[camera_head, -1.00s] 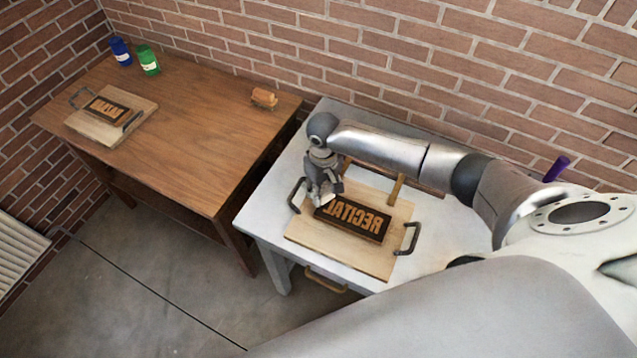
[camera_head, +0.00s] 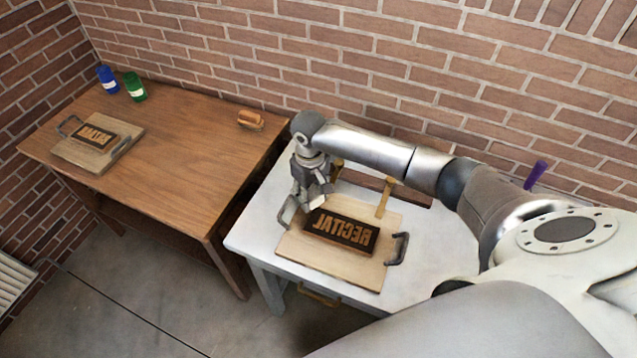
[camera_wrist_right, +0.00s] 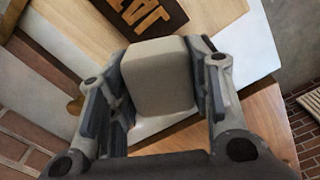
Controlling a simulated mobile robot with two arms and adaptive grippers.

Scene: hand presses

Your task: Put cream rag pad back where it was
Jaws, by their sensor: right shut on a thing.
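The cream rag pad (camera_wrist_right: 158,76) is a pale rounded block between the fingers of my right gripper (camera_wrist_right: 163,88) in the wrist view. My right gripper is shut on it. In the head view my right gripper (camera_head: 312,198) is over the left edge of the wooden board of the press on the white table, beside the dark plate with raised letters (camera_head: 341,231). The pad cannot be made out clearly in the head view. The plate also shows past the pad in the wrist view (camera_wrist_right: 140,18). My left gripper is not in view.
The press board (camera_head: 325,262) has dark handles at both sides. The brown table (camera_head: 190,150) at left holds a second board with a plate (camera_head: 97,136), a blue jar (camera_head: 107,79), a green jar (camera_head: 135,87) and a brown wooden object (camera_head: 250,120). A gap separates the tables.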

